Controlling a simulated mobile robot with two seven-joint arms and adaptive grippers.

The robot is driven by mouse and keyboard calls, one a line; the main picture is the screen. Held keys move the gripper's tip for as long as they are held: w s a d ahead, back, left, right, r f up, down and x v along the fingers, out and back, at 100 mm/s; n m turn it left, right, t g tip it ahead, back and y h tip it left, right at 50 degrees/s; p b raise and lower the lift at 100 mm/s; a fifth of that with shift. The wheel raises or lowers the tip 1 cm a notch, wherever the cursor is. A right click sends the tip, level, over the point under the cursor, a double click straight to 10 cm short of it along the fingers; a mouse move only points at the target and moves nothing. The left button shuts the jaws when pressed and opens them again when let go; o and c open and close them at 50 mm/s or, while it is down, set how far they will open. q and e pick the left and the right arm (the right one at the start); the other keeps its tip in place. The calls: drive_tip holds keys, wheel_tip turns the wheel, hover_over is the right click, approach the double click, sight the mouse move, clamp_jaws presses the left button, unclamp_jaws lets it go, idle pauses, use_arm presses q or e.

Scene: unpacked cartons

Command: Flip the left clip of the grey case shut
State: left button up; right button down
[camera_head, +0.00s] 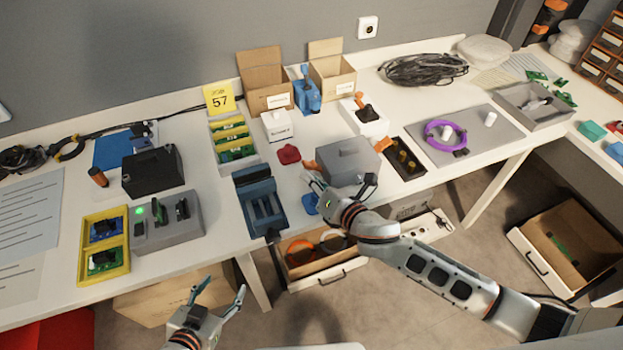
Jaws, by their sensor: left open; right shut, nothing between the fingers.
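The grey case (346,161) stands closed near the front edge of the table, right of the middle. An orange piece (311,165) sticks out at its left side and looks like the left clip. A similar orange piece (383,145) is at its right side. My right gripper (314,181) is shut and empty at the case's front left corner, just below the left orange piece. I cannot tell if they touch. The gripper and wrist hide part of the case's lower front. My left gripper (219,294) is open and empty, low in front of the table.
A dark tray with yellow parts (408,171) lies close on the right. A blue item (310,203) lies by my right gripper. An open drawer (353,265) is below.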

sight(319, 169)
use_arm(q)
drive_tip(key=shift+r, duration=0.1)
use_arm(e)
drive_tip(key=shift+d+r+m, duration=0.2)
drive_tip(key=shift+m, duration=0.3)
drive_tip(key=shift+w+d+r+m+y, duration=0.1)
drive_tip(key=shift+d+r+m+y, duration=0.2)
drive_tip(key=shift+m+y, duration=0.3)
drive_tip(key=shift+w+d+r+m+t+y, duration=0.1)
drive_tip(key=shift+d+r+m+t+y, duration=0.1)
drive_tip(key=shift+m, duration=0.4)
drive_tip(key=shift+d+r+m+t+y, duration=0.1)
drive_tip(key=shift+d+r+m+y, duration=0.1)
drive_tip(key=shift+m, duration=0.4)
drive_tip(key=shift+w+d+r+m+y+b, duration=0.2)
drive_tip(key=shift+d+m+y+b, duration=0.15)
drive_tip(key=shift+m+b, duration=0.45)
use_arm(q)
drive_tip(key=shift+s+f, duration=0.1)
drive_tip(key=shift+f, duration=0.65)
use_arm(e)
drive_tip(key=shift+r, duration=0.15)
